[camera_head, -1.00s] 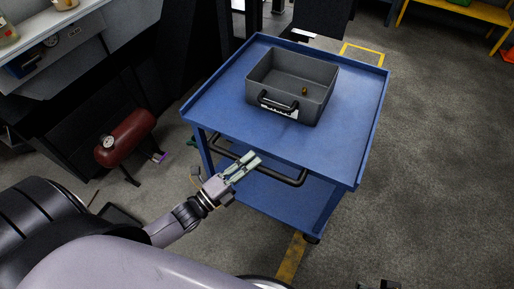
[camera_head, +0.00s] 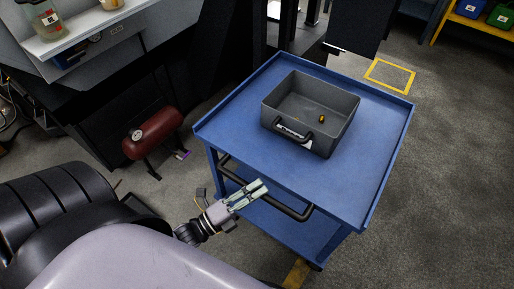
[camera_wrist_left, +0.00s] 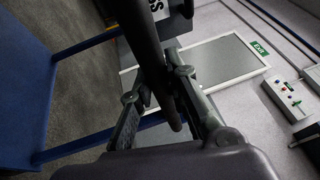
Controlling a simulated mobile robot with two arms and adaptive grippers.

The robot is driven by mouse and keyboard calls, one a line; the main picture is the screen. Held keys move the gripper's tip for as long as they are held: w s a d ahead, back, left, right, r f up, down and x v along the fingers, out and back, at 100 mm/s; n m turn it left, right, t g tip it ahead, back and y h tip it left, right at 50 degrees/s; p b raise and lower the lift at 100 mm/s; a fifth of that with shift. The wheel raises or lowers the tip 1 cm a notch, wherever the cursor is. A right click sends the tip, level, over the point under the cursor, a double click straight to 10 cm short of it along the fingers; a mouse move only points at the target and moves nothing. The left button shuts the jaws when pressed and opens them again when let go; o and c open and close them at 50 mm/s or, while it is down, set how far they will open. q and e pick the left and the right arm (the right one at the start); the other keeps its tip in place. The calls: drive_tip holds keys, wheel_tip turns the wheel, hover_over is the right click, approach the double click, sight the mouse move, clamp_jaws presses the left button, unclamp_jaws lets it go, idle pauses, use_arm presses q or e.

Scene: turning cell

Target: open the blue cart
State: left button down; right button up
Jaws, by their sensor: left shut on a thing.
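The blue cart (camera_head: 235,130) stands right of centre in the head view, with a flat rimmed top and a lower shelf. A black bar handle (camera_head: 292,211) runs along its near side. My left gripper (camera_head: 255,190) is at this handle, near the middle of the bar. In the left wrist view the dark bar (camera_wrist_left: 148,40) passes between the fingers of my left gripper (camera_wrist_left: 160,95), which are shut on it. No drawer or door shows on the cart. My right gripper is not in view.
A grey box (camera_head: 340,132) with a black handle sits on the cart top, a small orange-yellow thing (camera_head: 321,118) inside. A dark red tank (camera_head: 153,133) stands on the floor at left. A dark machine is behind. Open grey floor (camera_head: 440,190) lies to the right.

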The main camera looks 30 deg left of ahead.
use_arm(q)
drive_tip(key=c, duration=1.5)
unclamp_jaws()
drive_tip(key=shift+c, duration=0.2)
drive_tip(key=shift+s+a+f, duration=0.1)
drive_tip(key=shift+s+f, duration=0.05)
drive_tip(key=shift+s, duration=0.1)
drive_tip(key=v, duration=1.1)
drive_tip(key=shift+s, duration=0.2)
drive_tip(key=shift+a, duration=0.1)
